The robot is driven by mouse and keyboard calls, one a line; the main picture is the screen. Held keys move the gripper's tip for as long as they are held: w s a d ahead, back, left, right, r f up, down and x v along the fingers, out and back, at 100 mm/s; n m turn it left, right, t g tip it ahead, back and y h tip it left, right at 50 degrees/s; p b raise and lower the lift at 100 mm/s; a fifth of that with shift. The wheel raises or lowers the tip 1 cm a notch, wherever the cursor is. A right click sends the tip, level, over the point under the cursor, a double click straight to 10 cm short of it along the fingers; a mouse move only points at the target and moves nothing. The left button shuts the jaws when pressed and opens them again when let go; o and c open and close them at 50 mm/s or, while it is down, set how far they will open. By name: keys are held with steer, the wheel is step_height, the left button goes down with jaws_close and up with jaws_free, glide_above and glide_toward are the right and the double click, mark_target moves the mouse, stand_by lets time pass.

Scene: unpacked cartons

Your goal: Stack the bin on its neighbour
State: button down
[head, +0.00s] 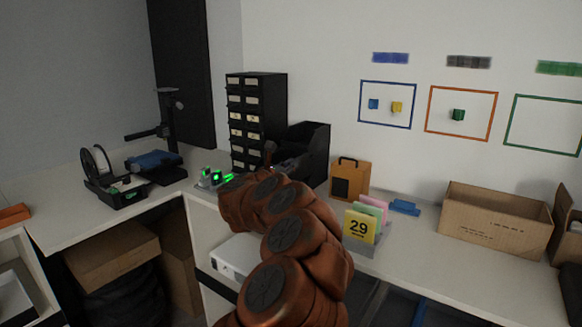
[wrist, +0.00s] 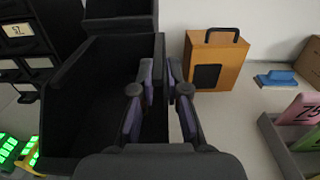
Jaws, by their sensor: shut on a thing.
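A black open bin (wrist: 95,95) fills the left and middle of the wrist view. My gripper (wrist: 162,80) has its two fingers on either side of the bin's right wall and is shut on it. A second black bin (wrist: 120,12) shows just behind it at the top of that view. In the head view the black bins (head: 308,143) stand beside the drawer cabinet, and my arm partly hides the nearer one. I cannot tell whether the held bin touches the counter.
A black drawer cabinet (head: 255,115) stands close on the left. An orange-brown box with a handle (head: 350,180) stands on the right, with a card holder (head: 370,240) and a blue item (head: 404,207) beyond. Green-lit devices (head: 215,178) lie to the left. An open carton (head: 495,220) stands far right.

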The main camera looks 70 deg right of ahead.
steer(key=shift+f+b, duration=0.7)
steer(key=shift+b, duration=0.35)
steer(key=c, duration=1.1)
jaws_free()
steer(key=w+a, duration=0.2)
steer(key=a, duration=1)
